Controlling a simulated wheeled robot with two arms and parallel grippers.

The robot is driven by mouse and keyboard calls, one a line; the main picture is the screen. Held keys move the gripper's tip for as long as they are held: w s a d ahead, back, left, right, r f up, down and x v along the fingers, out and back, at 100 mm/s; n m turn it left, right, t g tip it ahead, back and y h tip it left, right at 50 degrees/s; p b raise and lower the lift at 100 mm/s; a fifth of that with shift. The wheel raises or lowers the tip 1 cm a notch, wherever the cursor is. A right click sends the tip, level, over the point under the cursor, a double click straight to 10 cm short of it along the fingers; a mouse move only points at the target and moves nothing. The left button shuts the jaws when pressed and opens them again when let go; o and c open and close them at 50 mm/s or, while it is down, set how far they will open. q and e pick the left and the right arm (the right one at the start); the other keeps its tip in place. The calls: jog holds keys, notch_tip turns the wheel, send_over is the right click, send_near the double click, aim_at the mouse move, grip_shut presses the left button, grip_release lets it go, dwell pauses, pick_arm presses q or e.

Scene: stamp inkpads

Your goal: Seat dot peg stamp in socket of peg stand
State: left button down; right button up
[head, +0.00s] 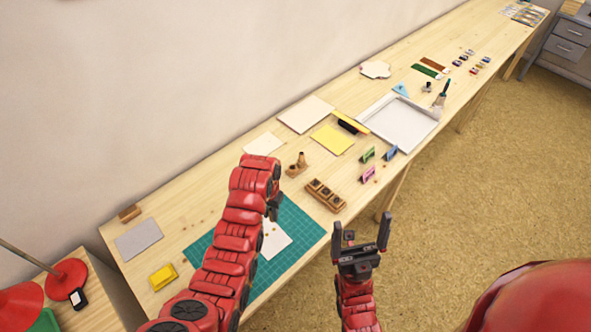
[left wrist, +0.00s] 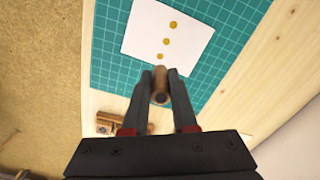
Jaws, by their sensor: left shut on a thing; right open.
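The dot peg stamp (left wrist: 160,88), a round brown wooden peg, is held between the fingers of my left gripper (left wrist: 160,74), which is shut on it. In the head view my left gripper (head: 272,212) is over the green mat, and the arm largely hides the stamp there. The small wooden peg stand (head: 293,171) is on the table beyond the mat, with one peg upright in it; its sockets are too small to make out. My right gripper (head: 361,222) is open and empty, in front of the table edge.
A white card (head: 276,241) with yellow dots lies on the green cutting mat (head: 303,231). A wooden block with dark square recesses (head: 325,195) stands by the table's front edge. Pink and green blocks (head: 368,174) and a white tray (head: 400,125) are further right.

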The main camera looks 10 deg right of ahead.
dwell(0.5)
pick_arm(q)
jog(key=w+a+r+n+b, duration=0.2)
jog(key=w+a+r+b, duration=0.2)
jog(key=w+a+r, duration=0.55)
jog(key=s+a+r+n+b, duration=0.1)
jog(key=a+r+n+b, duration=0.3)
jog(key=a+r, duration=0.3)
notch_tip(320, 180, up, 4)
jog(key=shift+f+b, duration=0.2)
jog(key=shift+b, duration=0.35)
jog(key=shift+a, duration=0.1)
